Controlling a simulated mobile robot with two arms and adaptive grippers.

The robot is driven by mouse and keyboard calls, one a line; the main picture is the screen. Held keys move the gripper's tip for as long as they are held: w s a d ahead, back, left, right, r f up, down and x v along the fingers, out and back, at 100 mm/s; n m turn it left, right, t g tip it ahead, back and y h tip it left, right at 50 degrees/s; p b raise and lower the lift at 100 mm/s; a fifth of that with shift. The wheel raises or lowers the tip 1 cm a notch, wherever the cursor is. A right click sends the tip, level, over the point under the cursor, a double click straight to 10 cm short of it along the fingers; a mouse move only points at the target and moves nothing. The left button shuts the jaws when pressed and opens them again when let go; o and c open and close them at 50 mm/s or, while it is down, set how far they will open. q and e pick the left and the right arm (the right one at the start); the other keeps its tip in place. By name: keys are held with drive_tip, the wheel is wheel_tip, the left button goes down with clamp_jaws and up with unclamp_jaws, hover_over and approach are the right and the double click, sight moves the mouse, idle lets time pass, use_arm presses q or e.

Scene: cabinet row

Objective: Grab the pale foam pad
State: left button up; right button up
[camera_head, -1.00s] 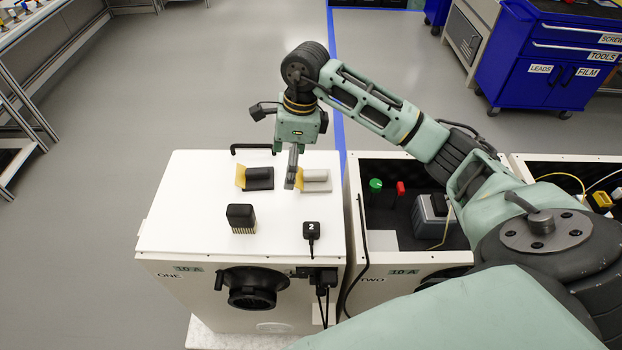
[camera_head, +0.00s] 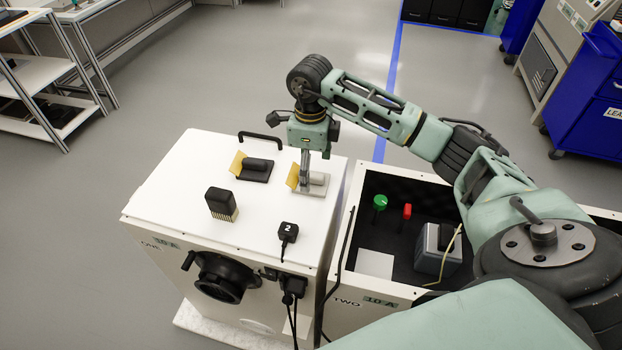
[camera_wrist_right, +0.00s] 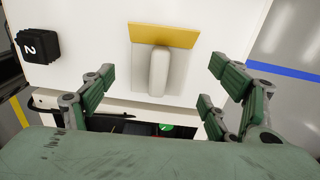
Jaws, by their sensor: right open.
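The pale foam pad (camera_head: 317,182) lies on the white top of cabinet ONE, with a raised rounded grip and a yellow flap at its left edge. In the right wrist view the pad (camera_wrist_right: 158,72) is in the middle, its grip pointing toward me and its yellow flap across the far end. My right gripper (camera_head: 304,188) points down at the pad in the head view. In the wrist view its green fingers are spread wide on both sides of the grip, with nothing between them touching it. My left gripper is not in view.
A similar dark pad (camera_head: 256,170) with a yellow flap lies to the left. A black brush (camera_head: 221,203) and a black block marked 2 (camera_head: 288,230) stand nearer. A black handle (camera_head: 261,138) is at the far edge. Open cabinet TWO (camera_head: 375,262) is at the right.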

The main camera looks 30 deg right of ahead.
sight(311, 180)
drive_tip(key=f, duration=0.2)
drive_tip(key=shift+s+f, duration=0.2)
drive_tip(key=shift+f, duration=0.2)
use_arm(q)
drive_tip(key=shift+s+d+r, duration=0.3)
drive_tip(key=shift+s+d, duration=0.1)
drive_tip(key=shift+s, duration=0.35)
use_arm(e)
drive_tip(key=c, duration=1)
